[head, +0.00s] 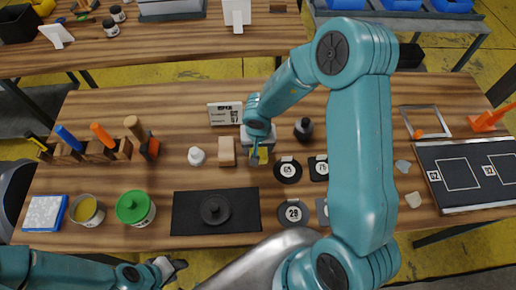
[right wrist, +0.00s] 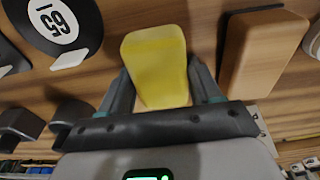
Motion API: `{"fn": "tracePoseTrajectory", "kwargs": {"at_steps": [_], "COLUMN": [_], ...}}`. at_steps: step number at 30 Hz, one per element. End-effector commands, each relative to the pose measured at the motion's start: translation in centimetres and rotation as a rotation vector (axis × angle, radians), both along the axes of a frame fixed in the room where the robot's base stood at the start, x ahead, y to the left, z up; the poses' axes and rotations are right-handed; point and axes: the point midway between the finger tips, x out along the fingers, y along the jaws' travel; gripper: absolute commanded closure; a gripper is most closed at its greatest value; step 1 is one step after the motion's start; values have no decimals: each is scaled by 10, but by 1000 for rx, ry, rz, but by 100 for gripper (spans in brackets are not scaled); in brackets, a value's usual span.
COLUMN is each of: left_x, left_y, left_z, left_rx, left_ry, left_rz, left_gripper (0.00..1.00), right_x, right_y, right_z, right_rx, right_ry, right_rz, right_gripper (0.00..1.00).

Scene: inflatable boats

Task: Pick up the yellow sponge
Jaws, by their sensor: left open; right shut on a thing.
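The yellow sponge (right wrist: 155,52) is between the two fingers of my right gripper (right wrist: 160,80) in the right wrist view. The fingers press on its sides, and its far end sticks out past them. In the head view a small part of the sponge (head: 263,155) shows below my right gripper (head: 257,152), low over the wooden table; the arm hides the rest. I cannot tell whether the sponge touches the table. My left gripper (head: 170,268) is open and empty near the table's front edge, at the lower left of the head view.
A tan block (head: 227,151) stands close left of the sponge, and a black disc marked 65 (head: 288,170) lies close right. A black mat (head: 182,213), a green-lidded jar (head: 134,207) and a dark bottle (head: 303,129) stand nearby. The table's front left has some bare wood.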

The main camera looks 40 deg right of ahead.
Motion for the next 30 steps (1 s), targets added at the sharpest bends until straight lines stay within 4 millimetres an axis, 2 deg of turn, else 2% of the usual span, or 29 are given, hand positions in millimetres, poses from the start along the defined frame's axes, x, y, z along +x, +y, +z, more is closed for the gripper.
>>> {"fn": "tracePoseTrajectory", "kwargs": {"at_steps": [5, 11, 14, 21, 25, 30], "left_x": [0, 0, 0, 0, 0, 0], "left_y": [0, 0, 0, 0, 0, 0], "left_z": [1, 14, 26, 54, 62, 68], "left_rx": [0, 0, 0, 0, 0, 0], "left_ry": [0, 0, 0, 0, 0, 0], "left_rz": [0, 0, 0, 0, 0, 0], "left_gripper": [57, 57, 57, 57, 57, 57], "right_x": [0, 1, 1, 1, 1, 0], "right_y": [0, 0, 0, 0, 0, 0], "right_z": [2, 25, 47, 115, 148, 178], "right_rx": [-1, -1, -1, -1, 0, -1], "right_ry": [-1, -3, -4, -5, -7, -4], "right_rz": [0, -1, -2, -1, -1, 1], "right_gripper": [66, 66, 66, 66, 66, 66]}}
